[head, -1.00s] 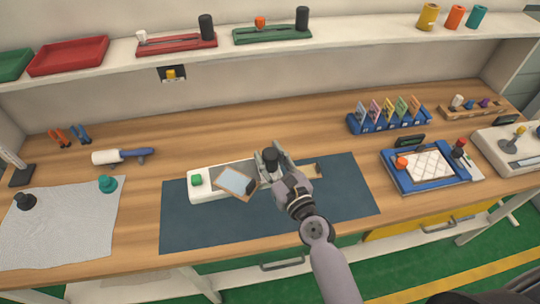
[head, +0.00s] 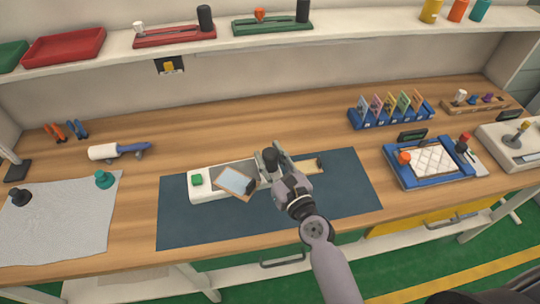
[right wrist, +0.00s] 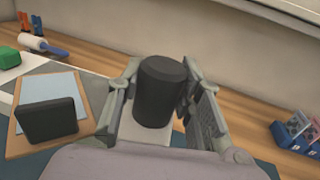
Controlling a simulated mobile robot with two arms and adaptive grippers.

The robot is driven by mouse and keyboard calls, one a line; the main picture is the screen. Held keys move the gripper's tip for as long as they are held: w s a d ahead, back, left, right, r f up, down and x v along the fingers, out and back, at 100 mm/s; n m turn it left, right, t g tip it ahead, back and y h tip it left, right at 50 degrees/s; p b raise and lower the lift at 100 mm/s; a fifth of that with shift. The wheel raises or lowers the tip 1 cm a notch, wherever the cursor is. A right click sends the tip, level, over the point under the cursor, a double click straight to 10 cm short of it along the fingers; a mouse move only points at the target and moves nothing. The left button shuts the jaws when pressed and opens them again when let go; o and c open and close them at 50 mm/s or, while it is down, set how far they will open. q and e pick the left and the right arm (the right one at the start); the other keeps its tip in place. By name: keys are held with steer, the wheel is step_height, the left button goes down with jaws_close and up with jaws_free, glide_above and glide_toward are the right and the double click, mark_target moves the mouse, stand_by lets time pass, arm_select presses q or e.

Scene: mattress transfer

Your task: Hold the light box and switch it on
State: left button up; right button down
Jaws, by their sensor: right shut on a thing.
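The white light box (head: 203,194) lies on a dark blue mat in the middle of the bench. A green button (head: 197,180) is at its left end and also shows in the right wrist view (right wrist: 9,56). A black cylindrical post (head: 270,159) stands at its right end. My right gripper (head: 275,163) is shut on this post; in the right wrist view the fingers flank the post (right wrist: 160,90). A wood-framed pale pane (head: 236,180) with a black block lies tilted across the box. I cannot tell whether the box is lit. My left gripper is not in view.
A second wooden piece (head: 312,164) lies right of my gripper. The dark mat (head: 345,190) is clear at right. A blue tray (head: 430,180), a rack of coloured cards (head: 390,120), a roller (head: 110,151) and a grey cloth (head: 65,225) surround it.

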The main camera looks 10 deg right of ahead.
arm_select(q)
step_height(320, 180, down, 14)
steer(key=b, duration=1.3)
steer(key=shift+b, duration=0.4)
arm_select(e)
steer(key=shift+f, duration=7.45)
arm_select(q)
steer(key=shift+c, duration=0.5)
arm_select(e)
steer(key=shift+f, duration=0.1)
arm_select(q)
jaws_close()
